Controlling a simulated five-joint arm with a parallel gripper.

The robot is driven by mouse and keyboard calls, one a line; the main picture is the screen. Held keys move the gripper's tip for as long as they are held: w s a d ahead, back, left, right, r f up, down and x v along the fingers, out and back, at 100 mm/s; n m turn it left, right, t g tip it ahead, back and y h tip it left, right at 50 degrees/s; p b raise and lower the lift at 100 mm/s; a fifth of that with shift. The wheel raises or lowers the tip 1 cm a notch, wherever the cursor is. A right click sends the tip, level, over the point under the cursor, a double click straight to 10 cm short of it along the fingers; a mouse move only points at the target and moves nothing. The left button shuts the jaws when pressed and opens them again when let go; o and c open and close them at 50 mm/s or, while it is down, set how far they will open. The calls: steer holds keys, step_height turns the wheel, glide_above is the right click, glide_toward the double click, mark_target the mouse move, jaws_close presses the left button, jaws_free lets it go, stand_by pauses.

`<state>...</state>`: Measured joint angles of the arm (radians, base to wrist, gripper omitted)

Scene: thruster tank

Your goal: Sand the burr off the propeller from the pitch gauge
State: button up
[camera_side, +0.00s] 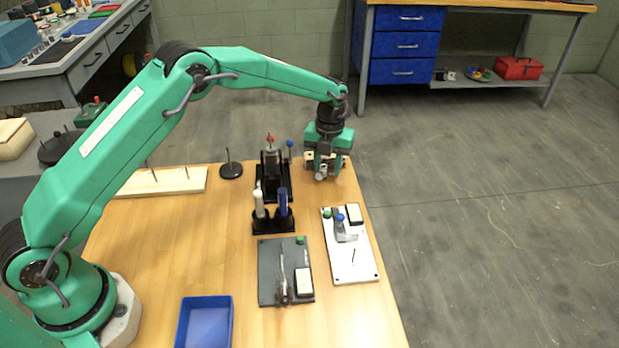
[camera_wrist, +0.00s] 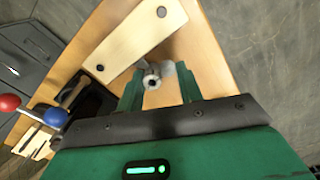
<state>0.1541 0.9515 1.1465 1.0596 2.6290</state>
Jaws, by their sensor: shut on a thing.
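My gripper (camera_side: 321,172) hangs over the far right corner of the wooden table. In the wrist view my gripper (camera_wrist: 159,84) has its two green fingers around a small grey-white part with a round hub, which looks like the propeller (camera_wrist: 152,79). It shows small in the side view (camera_side: 320,177). A burr cannot be made out. A pale board with dark screws (camera_wrist: 140,40) lies below or just beyond the part; contact cannot be told. Which fixture is the pitch gauge is unclear; a white board (camera_side: 362,268) carries a grey bracket and green and blue knobs.
A black device with a red knob (camera_side: 270,139) and a blue ball (camera_side: 290,144) stands left of my gripper. Nearer are a holder with white and blue handles (camera_side: 272,226), a dark grey board (camera_side: 268,288) and a blue tray (camera_side: 183,328). A black peg base (camera_side: 231,170) stands further left.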

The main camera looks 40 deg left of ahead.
steer(key=shift+w+d, duration=0.75)
steer(key=shift+w, duration=0.1)
stand_by(0.7)
steer(key=shift+w+d, duration=0.2)
steer(key=shift+d, duration=0.05)
steer(key=shift+w+d, duration=0.1)
steer(key=shift+s+a, duration=0.3)
stand_by(0.4)
steer(key=shift+s+a, duration=0.15)
steer(key=shift+s, duration=0.05)
steer(key=shift+s+a, duration=0.15)
steer(key=shift+a, duration=0.05)
stand_by(0.4)
steer(key=shift+s+a, duration=0.25)
steer(key=shift+s+a, duration=0.2)
steer(key=shift+a, duration=0.05)
steer(key=shift+s+a, duration=0.25)
steer(key=shift+s, duration=0.05)
